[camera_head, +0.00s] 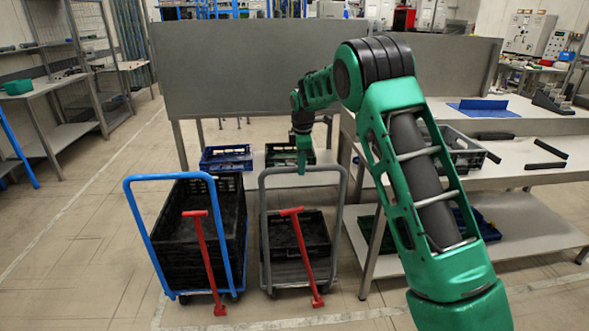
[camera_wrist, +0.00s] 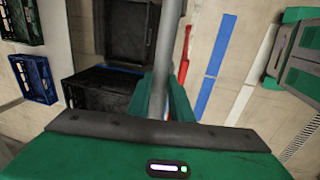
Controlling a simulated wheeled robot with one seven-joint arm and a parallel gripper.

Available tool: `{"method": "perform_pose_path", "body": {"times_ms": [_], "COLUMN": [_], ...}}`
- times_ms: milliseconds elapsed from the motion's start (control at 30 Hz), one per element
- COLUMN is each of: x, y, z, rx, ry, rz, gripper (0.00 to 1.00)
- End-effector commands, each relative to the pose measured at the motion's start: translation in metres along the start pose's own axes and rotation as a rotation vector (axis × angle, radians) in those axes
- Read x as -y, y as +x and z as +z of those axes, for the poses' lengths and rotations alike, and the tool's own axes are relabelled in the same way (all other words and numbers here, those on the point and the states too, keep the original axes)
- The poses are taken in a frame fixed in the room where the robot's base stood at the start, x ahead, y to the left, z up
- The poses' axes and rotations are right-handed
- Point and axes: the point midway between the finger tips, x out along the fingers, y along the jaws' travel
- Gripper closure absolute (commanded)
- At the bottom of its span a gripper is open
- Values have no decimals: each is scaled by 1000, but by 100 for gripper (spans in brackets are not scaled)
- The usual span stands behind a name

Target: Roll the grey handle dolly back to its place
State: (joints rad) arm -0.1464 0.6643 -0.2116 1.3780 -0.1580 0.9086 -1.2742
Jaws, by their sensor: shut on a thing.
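The grey handle dolly stands upright on the floor at the centre of the head view, its grey tube handle (camera_head: 342,215) facing me. A black crate (camera_head: 314,240) rides on it. My gripper (camera_head: 303,168) is shut on the top bar of the handle. In the wrist view the grey handle bar (camera_wrist: 163,45) runs between the green fingers of my gripper (camera_wrist: 163,100). The wheels of the dolly are mostly hidden.
A blue handle dolly (camera_head: 143,232) with stacked black crates stands close on the left. A red lever (camera_head: 205,255) leans before it, another (camera_head: 303,250) before the grey one. A table (camera_head: 368,255) stands close right. Floor on the left is open.

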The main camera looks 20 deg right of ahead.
Motion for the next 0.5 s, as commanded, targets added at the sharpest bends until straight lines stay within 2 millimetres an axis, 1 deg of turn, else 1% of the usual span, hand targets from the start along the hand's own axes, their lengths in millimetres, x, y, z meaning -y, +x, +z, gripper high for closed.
{"method": "perform_pose_path", "body": {"times_ms": [33, 233, 267, 300, 333, 500], "x": [-6, -8, -8, -8, -8, -6], "y": [-2, -3, -3, -3, -2, -2], "z": [-2, -1, 0, 0, 0, 1], "rx": [-6, -7, -7, -7, -6, -5], "ry": [-1, 0, 0, 1, 1, 2], "rz": [19, 23, 23, 22, 21, 17], "gripper": [100, 100, 76, 66, 62, 62]}}
